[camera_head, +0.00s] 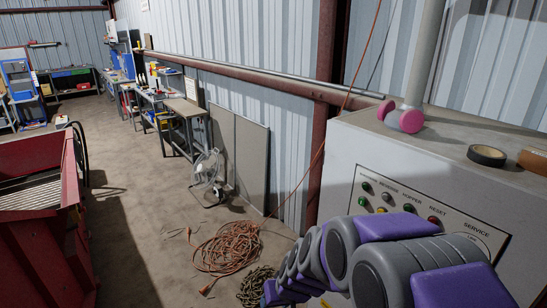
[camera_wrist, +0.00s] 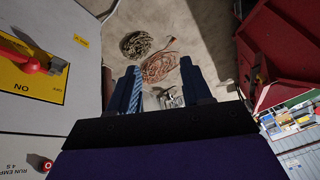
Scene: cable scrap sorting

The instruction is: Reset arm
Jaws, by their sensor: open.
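My gripper (camera_wrist: 159,66) shows in the wrist view with its two dark blue fingers spread apart. I see nothing held between them; the floor shows through the gap. A light blue striped patch shows by the left finger, and I cannot tell what it is. My purple and grey arm (camera_head: 385,262) reaches across the lower right of the head view, in front of the grey machine (camera_head: 345,150). The gripper itself cannot be made out in the head view.
An orange cable coil (camera_head: 228,248) and a darker coil (camera_head: 256,285) lie on the floor. A red bin (camera_head: 70,190) stands at left. In the wrist view, a yellow switch plate (camera_wrist: 20,85) with a red handle is close at left.

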